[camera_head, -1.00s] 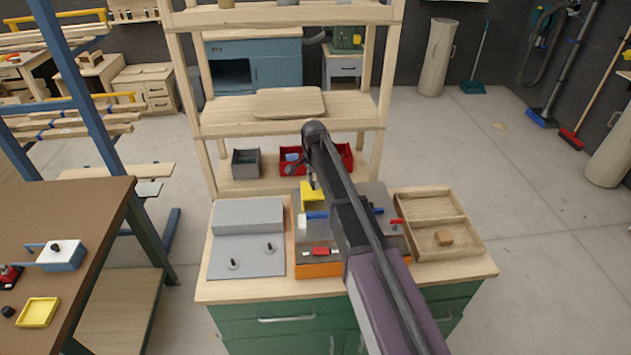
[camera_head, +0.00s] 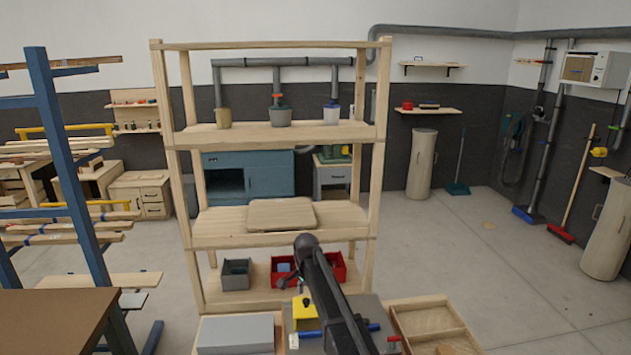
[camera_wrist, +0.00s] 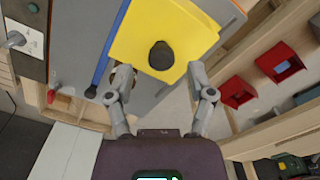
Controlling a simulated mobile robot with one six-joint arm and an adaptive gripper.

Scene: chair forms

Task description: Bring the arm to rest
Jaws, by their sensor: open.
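My gripper (camera_wrist: 159,85) is open in the wrist view, its two fingers spread apart with nothing between them that I can see held. A yellow block or plate (camera_wrist: 140,35) with a black knob (camera_wrist: 161,56) lies just beyond the fingertips; I cannot tell whether they touch it. In the head view my dark arm reaches up from the bottom over the workbench, ending near the yellow piece (camera_head: 304,315). The arm hides part of the bench top, and the gripper's fingers are hardly visible there.
A wooden tray (camera_head: 430,319) lies right of the arm. A blue rack (camera_head: 60,150) stands left. Open floor (camera_head: 480,262) shows at right.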

